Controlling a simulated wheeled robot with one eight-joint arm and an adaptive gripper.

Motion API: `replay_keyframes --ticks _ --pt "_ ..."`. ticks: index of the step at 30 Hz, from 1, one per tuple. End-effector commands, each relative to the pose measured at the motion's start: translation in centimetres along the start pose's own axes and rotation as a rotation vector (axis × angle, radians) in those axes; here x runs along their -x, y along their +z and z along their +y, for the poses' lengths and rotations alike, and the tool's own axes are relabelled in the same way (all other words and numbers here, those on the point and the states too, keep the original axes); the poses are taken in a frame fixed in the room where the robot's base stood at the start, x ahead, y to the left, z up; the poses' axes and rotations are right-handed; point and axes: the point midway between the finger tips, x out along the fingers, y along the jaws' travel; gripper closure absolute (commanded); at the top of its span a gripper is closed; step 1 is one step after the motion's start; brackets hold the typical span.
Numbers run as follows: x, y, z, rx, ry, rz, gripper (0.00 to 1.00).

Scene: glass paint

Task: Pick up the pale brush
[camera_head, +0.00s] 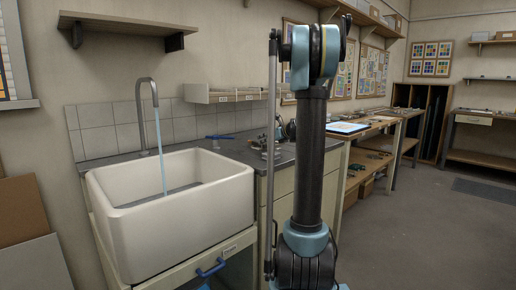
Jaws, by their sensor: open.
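I cannot pick out a pale brush in the head view. Several small items (260,143) lie on the dark counter behind and to the right of the sink, too small to tell apart. A blue item (219,137) lies farther left on that counter. My arm stands upright in the middle of the view, with dark links and blue-grey joints, and hides part of the counter and bench behind it. My gripper does not show.
A white sink (185,223) stands front left, with water running from its tap (148,100). A cabinet with a blue handle (212,268) is below. A wooden workbench (372,126) with a lower shelf runs back on the right. Open grey floor (435,225) lies at right.

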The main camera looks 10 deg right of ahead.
Motion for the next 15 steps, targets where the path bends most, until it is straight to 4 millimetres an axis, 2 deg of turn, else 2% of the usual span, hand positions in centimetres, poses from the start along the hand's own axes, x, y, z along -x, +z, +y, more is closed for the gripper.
replay_keyframes --ticks 8,15 --pt "-1.2 -0.3 0.0 0.001 -0.001 0.0 0.58" --pt "-4.1 -1.2 0.3 0.0 0.001 -0.001 0.58"
